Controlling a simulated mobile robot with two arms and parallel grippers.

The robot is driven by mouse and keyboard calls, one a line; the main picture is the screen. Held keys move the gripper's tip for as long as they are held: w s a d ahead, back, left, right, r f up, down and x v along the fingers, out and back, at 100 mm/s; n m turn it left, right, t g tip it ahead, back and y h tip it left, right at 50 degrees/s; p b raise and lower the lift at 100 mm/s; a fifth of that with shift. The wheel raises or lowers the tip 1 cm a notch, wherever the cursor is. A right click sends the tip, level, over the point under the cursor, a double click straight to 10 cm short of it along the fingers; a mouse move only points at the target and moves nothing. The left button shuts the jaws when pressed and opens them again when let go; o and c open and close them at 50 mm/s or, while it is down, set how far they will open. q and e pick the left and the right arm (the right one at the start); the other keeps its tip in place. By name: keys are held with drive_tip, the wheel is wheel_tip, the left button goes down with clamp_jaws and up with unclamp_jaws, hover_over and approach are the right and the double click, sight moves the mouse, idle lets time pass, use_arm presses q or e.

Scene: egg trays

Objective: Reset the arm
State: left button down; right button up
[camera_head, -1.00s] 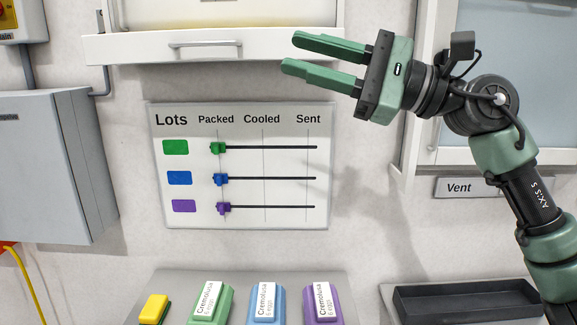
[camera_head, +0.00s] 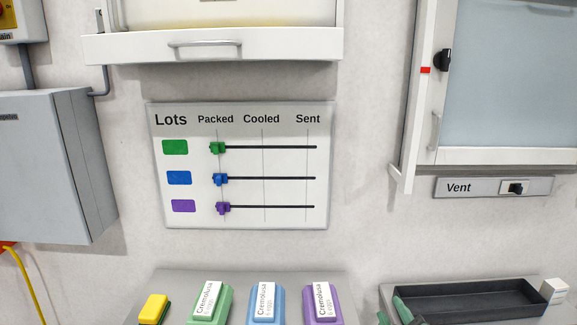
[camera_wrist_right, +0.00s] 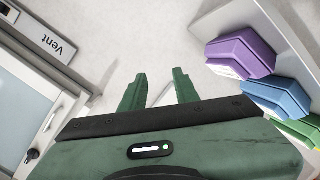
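My right gripper (camera_head: 392,309) shows only its green fingertips at the bottom right edge of the head view, in front of the dark tray. In the right wrist view its two fingers (camera_wrist_right: 160,76) stand apart with nothing between them. It is open and empty. The rest of the right arm is out of the head view. My left gripper is in neither view.
The lots board (camera_head: 240,217) has green, blue and purple sliders, all at Packed. Green (camera_head: 210,303), blue (camera_head: 265,305) and purple (camera_head: 322,304) egg boxes stand below it. A dark tray (camera_head: 470,300) and a vent switch (camera_head: 515,188) are at right.

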drive_tip(key=s+f+m+g+y, duration=0.1)
drive_tip(key=s+f+m+g, duration=0.4)
drive_tip(key=s+f, duration=0.7)
drive_tip(key=s+f+m+g, duration=0.2)
drive_tip(key=s+f+g, duration=0.55)
drive_tip(key=s, duration=0.85)
wheel_tip(320, 180, down, 28)
drive_tip(key=s, duration=0.2)
drive_tip(key=s+d+f+g, duration=0.1)
drive_tip(key=s+d+f, duration=0.1)
drive_tip(key=s+f, duration=1.2)
drive_tip(key=s, duration=0.2)
drive_tip(key=shift+s+d+f+g, duration=0.2)
drive_tip(key=shift+s+f+g, duration=0.1)
drive_tip(key=shift+f+g, duration=0.1)
drive_tip(key=shift+r+n, duration=0.15)
drive_tip(key=shift+n, duration=0.15)
